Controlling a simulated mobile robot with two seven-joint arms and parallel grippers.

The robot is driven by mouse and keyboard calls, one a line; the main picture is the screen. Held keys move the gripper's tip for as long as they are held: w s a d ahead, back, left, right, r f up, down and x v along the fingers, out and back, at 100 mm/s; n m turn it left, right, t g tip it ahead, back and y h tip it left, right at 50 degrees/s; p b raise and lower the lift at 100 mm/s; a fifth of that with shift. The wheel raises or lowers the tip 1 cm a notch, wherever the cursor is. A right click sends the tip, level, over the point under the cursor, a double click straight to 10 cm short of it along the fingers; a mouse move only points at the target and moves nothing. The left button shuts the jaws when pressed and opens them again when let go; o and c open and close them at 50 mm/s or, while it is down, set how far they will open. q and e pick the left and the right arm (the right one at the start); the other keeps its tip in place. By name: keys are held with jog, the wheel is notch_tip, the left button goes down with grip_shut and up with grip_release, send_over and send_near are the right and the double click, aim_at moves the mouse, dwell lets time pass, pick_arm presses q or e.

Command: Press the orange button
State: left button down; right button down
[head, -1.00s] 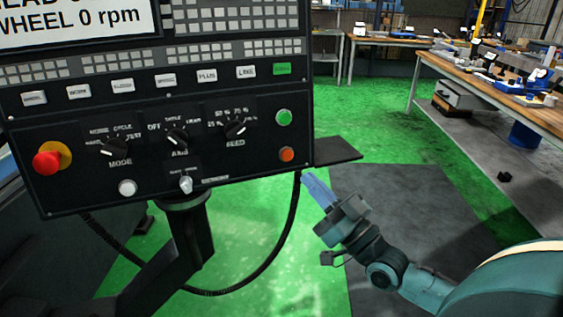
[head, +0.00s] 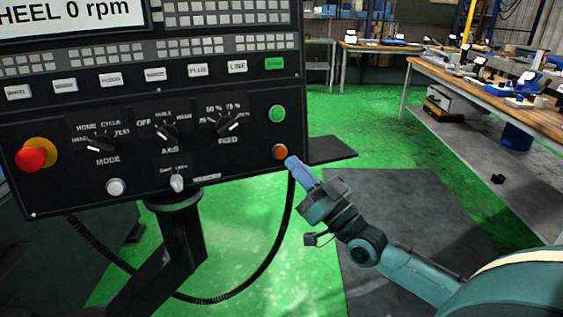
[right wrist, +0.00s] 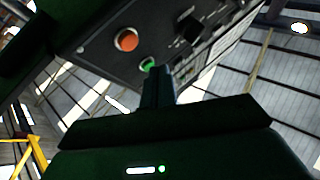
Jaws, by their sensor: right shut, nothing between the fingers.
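The orange button (head: 280,152) sits at the lower right corner of the black control panel (head: 200,185), below a green button (head: 277,114). My right gripper (head: 291,163) is shut and empty. Its blue fingertips are just below and right of the orange button in the head view; I cannot tell whether they touch it. In the right wrist view the orange button (right wrist: 126,40) shows up and left of the dark fingers (right wrist: 157,78), with the green button (right wrist: 147,64) close to the fingertips. My left gripper is not in view.
A red emergency-stop knob (head: 32,156), several dials and a white button (head: 116,187) are on the panel. A dark shelf (head: 332,150) juts out right of the panel. A cable hangs below.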

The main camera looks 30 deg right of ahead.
aim_at(280, 152)
jog(key=w, duration=0.2)
jog(key=w+b, duration=0.1)
jog(key=shift+w+d+f, duration=0.2)
jog(key=shift+d+f, duration=0.05)
jog(key=shift+f, duration=0.05)
dwell(0.9)
dwell(0.8)
jog(key=shift+w, duration=0.1)
jog(key=shift+w+d, duration=0.1)
jog(key=shift+w, duration=0.2)
